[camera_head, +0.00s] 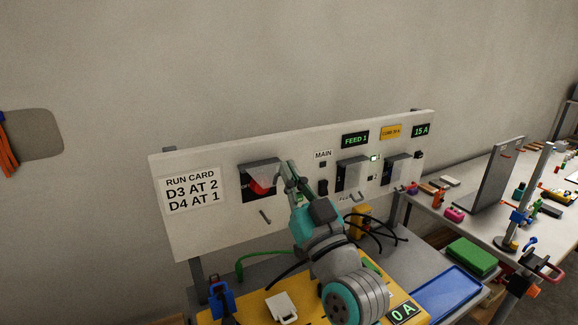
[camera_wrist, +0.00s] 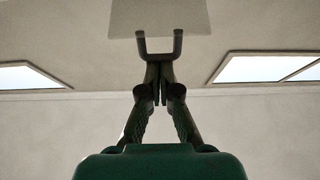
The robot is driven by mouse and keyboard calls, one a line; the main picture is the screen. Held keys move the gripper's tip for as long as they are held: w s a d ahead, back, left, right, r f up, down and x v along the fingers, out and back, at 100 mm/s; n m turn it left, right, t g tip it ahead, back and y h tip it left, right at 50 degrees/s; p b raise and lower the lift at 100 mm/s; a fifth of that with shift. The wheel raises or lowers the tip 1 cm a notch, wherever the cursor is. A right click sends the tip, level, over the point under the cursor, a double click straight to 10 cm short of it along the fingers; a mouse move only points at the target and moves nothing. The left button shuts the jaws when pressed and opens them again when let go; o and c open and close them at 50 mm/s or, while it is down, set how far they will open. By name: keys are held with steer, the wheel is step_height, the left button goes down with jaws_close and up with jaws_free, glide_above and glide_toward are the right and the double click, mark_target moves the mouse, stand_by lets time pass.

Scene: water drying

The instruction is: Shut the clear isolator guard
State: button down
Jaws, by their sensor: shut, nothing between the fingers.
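The isolator (camera_head: 260,183) is a dark square with a red part on the upright white panel. A grey flap juts out along its top edge and looks like the clear guard (camera_head: 258,163), raised. In the wrist view, a pale plate (camera_wrist: 160,14) with a dark U-shaped handle (camera_wrist: 160,57) fills the top middle; it appears to be the guard from below. My gripper (camera_head: 286,172) is at the right side of the isolator. In the wrist view my gripper (camera_wrist: 160,70) is shut and empty, its tips at or just below the handle; I cannot tell whether they touch.
The panel (camera_head: 215,235) also carries a run card (camera_head: 192,190), two more switch boxes (camera_head: 352,174) (camera_head: 396,169) and a FEED 1 display (camera_head: 355,140). Cables, a blue tray (camera_head: 447,295) and a yellow mat (camera_head: 255,307) lie below. A cluttered bench (camera_head: 480,215) stands right.

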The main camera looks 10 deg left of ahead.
steer(key=w+a+f, duration=0.1)
steer(key=w+f, duration=0.1)
steer(key=f, duration=0.5)
steer(key=w+a+f, duration=0.2)
steer(key=f, duration=0.6)
steer(key=shift+w+f+t+y, duration=0.15)
steer(key=shift+t+y, duration=0.15)
stand_by(0.5)
